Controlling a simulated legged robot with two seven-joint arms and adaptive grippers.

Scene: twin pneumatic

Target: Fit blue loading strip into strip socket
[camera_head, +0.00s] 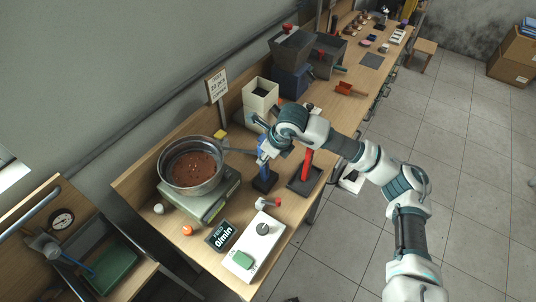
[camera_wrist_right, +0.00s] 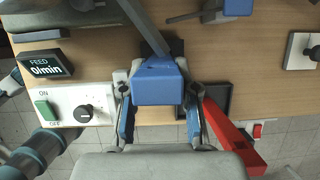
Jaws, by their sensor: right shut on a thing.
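My right gripper (camera_head: 266,150) is shut on the blue loading strip (camera_head: 264,171). The strip stands roughly upright below the fingers. Its lower end meets a small dark block (camera_head: 266,184) on the bench, which looks like the strip socket. I cannot tell whether the strip is seated in it or only above it. In the right wrist view the strip's blue top (camera_wrist_right: 160,88) sits between the two fingers, and the socket is mostly hidden. A red strip (camera_head: 306,164) stands in a dark base (camera_head: 303,184) to the right. My left gripper is not in view.
A metal bowl (camera_head: 171,176) of brown parts stands on a feeder to the left. In front are a FEED display (camera_head: 220,235) and a white control box (camera_head: 264,242). A white bin (camera_head: 258,101) and dark hoppers stand behind. The bench edge lies close on the right.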

